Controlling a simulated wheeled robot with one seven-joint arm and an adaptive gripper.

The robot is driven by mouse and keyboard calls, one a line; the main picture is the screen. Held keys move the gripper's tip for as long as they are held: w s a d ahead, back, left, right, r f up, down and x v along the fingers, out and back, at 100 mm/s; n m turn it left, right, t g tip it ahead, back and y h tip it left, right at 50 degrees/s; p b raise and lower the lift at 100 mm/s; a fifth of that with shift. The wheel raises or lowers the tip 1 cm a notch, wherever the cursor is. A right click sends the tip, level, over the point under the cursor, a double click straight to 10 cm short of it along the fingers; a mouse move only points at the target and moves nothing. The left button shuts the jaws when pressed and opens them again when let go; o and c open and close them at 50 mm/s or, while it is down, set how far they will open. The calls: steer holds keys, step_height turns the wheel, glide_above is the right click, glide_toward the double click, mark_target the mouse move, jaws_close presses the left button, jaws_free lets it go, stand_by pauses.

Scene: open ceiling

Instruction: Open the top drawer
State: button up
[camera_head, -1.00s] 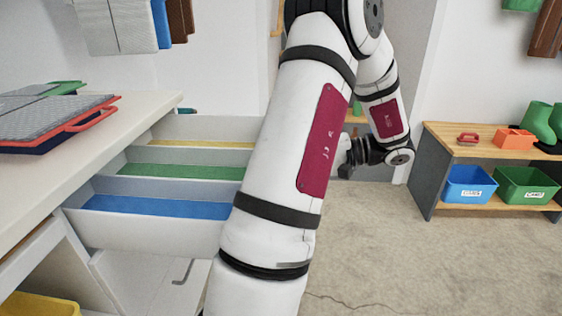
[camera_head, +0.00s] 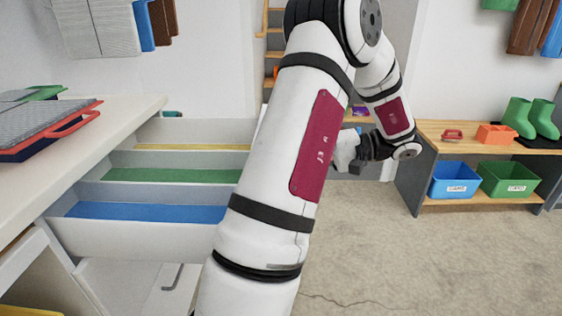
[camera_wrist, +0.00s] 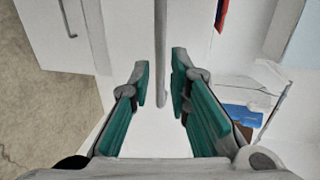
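The open top drawer (camera_head: 130,240) is pulled out to the right from the white counter at left. It has long compartments with blue, green and yellow bottoms. Its outer end is hidden behind my arm. In the wrist view, a straight grey handle bar (camera_wrist: 160,50) runs between the teal fingers of my gripper (camera_wrist: 161,76). The fingers are apart, with a gap visible on both sides of the bar. In the head view my fingertips are hidden behind the arm.
A lower white panel with a hooked handle (camera_head: 173,277) is below the drawer. Trays (camera_head: 45,130) lie on the counter (camera_head: 120,113). A wooden shelf (camera_head: 465,203) with a blue bin (camera_head: 453,182), a green bin (camera_head: 508,180) and green boots (camera_head: 530,117) is at right.

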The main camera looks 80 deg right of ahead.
steer(key=v, duration=0.7)
steer(key=shift+s, duration=0.1)
stand_by(0.5)
